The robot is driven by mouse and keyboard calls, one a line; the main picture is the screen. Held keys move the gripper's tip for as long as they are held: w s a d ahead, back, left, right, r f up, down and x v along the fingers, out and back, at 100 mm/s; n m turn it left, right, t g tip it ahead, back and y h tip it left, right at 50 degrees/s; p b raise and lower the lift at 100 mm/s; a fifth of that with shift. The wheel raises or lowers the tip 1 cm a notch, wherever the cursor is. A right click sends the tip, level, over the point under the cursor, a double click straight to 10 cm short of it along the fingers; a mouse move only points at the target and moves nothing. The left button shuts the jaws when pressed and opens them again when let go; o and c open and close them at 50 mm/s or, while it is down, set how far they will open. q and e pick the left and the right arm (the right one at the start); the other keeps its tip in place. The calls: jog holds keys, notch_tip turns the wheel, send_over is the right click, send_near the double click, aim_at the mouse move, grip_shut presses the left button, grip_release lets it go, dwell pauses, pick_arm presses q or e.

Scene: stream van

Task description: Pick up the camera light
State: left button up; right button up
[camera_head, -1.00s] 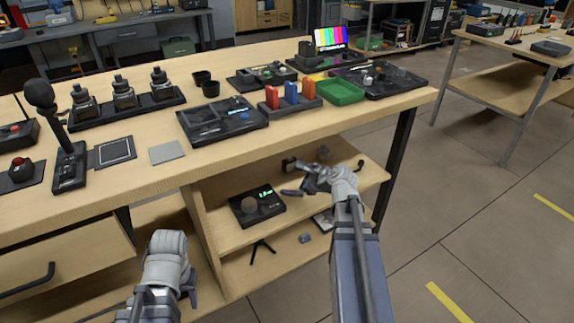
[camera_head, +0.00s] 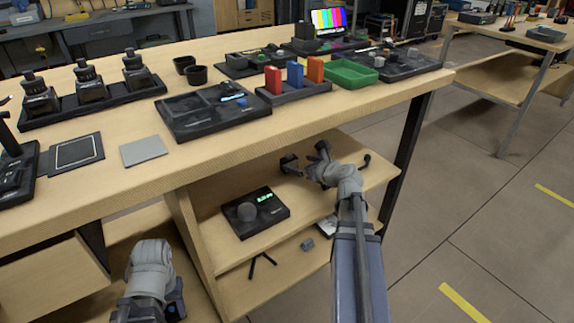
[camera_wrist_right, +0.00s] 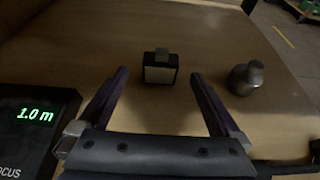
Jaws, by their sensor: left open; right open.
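The camera light (camera_wrist_right: 160,68) is a small black block with a pale front panel and a grey knob on top. It stands upright on the wooden shelf under the bench. In the head view the light (camera_head: 289,163) is a small dark shape at the right gripper's tip. My right gripper (camera_head: 312,162) is open. In the right wrist view its fingers (camera_wrist_right: 159,88) spread on either side of the light, with gaps on both sides. My left gripper (camera_head: 174,302) is low at the left, away from the light, its fingers mostly hidden by its wrist.
A black focus unit with a green readout (camera_head: 255,212) is left of the light, and it also shows in the wrist view (camera_wrist_right: 35,125). A grey rounded object (camera_wrist_right: 245,78) stands right of the light. The bench top (camera_head: 300,118) overhangs the shelf.

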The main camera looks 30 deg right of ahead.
aim_at(292, 161)
jog(key=shift+b+x, duration=0.45)
jog(key=shift+x, duration=0.85)
jog(key=b+x, duration=0.1)
jog(key=x, duration=0.1)
jog(key=b+x, duration=0.1)
jog(key=x, duration=0.1)
jog(key=shift+w+d+f, duration=0.1)
jog(key=shift+f, duration=0.3)
jog(key=shift+w, duration=0.35)
jog(key=shift+c, duration=0.2)
jog(key=c, duration=1.4)
jog(key=shift+r, duration=0.1)
notch_tip(292, 161, up, 10)
jog(key=p, duration=0.9)
jog(key=shift+p, duration=0.35)
